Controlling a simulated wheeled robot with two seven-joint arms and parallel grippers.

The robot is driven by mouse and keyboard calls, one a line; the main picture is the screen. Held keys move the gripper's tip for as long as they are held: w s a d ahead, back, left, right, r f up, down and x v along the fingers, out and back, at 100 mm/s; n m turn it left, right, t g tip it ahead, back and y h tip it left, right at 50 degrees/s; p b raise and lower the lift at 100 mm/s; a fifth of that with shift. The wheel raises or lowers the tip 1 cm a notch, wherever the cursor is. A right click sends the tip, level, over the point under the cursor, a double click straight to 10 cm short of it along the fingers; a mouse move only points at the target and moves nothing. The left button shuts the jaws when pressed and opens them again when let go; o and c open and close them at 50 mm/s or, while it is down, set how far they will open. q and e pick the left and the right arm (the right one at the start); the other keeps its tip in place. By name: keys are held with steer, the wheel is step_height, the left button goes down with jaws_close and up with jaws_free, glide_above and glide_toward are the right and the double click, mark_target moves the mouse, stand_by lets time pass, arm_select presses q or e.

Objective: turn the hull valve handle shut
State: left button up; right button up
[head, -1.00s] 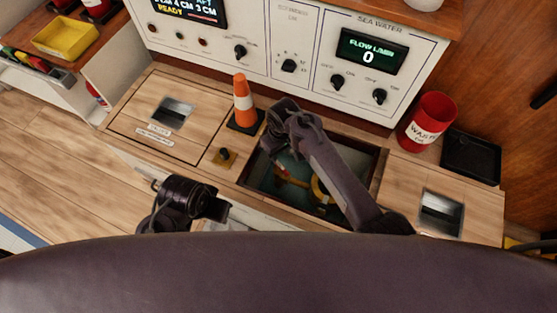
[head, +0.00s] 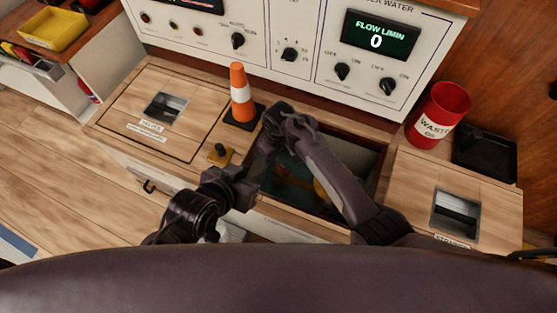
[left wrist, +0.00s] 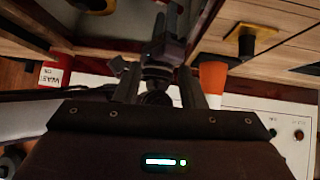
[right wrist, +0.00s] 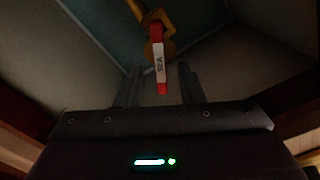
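The hull valve handle is a red lever with a white "SEA" label (right wrist: 160,62), on a yellow fitting inside the dark bilge opening (head: 378,178). In the head view the handle is hidden by my right arm; part of a yellow fitting (head: 321,190) shows. My right gripper (right wrist: 160,88) is down in the opening, its fingers apart on either side of the handle's near end; contact cannot be told. My left gripper (left wrist: 162,88) is at the opening's left edge, close to my right arm, fingers apart, with a dark arm part seen between or behind them.
An orange cone (head: 240,92) stands behind the opening's left corner. A red waste bin (head: 438,112) and a black tray (head: 485,155) stand right. The panel's flow display (head: 380,36) reads 0.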

steer(key=shift+f+b, duration=0.45)
steer(key=shift+f, duration=0.1)
steer(key=shift+f+b, duration=0.4)
steer(key=shift+b, duration=0.1)
arm_select(q)
steer(key=w+r+t+h, duration=0.1)
steer(key=w+r+t, duration=0.2)
steer(key=r, duration=0.4)
steer(key=w+d+r+t+h, duration=0.1)
steer(key=w+r+t+h, duration=0.1)
steer(key=w+r+t, duration=0.2)
steer(key=shift+r+t, duration=0.4)
steer(key=shift+r, duration=1.3)
steer(key=shift+d, duration=0.15)
arm_select(e)
jaws_close()
